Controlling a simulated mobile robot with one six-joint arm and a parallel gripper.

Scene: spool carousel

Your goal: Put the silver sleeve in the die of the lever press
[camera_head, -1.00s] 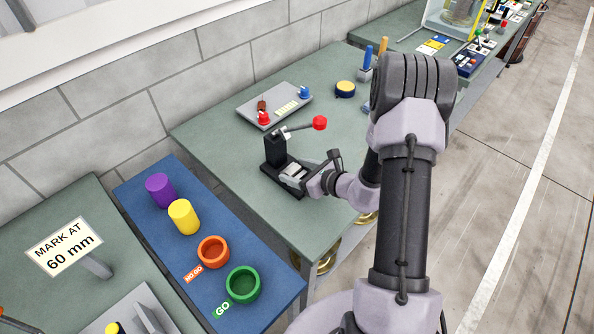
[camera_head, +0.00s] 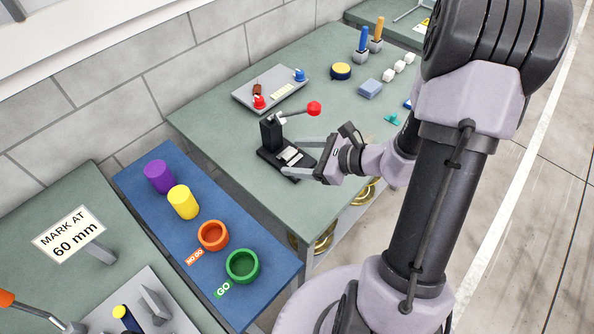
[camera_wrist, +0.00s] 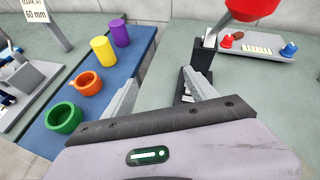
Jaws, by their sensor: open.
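The black lever press (camera_head: 270,134) stands on the green bench, with its red-knobbed lever (camera_head: 314,108) raised and pointing right. Small silver parts (camera_head: 291,155) show low on its base, at the die. They also show in the wrist view (camera_wrist: 187,92). I cannot tell sleeve from die there, and no separate silver sleeve is clearly visible elsewhere. My gripper (camera_head: 292,156) is open, its two fingers spread on either side of the press base, with nothing seen held. In the wrist view the open fingers (camera_wrist: 162,76) point toward the press, whose base lies near the right finger.
A blue mat (camera_head: 150,180) on the left holds purple and yellow cylinders, an orange NO GO ring (camera_head: 213,236) and a green GO ring (camera_head: 242,266). A grey control box (camera_head: 270,92) stands behind the press. Blocks and a yellow-topped disc (camera_head: 341,71) lie to the right.

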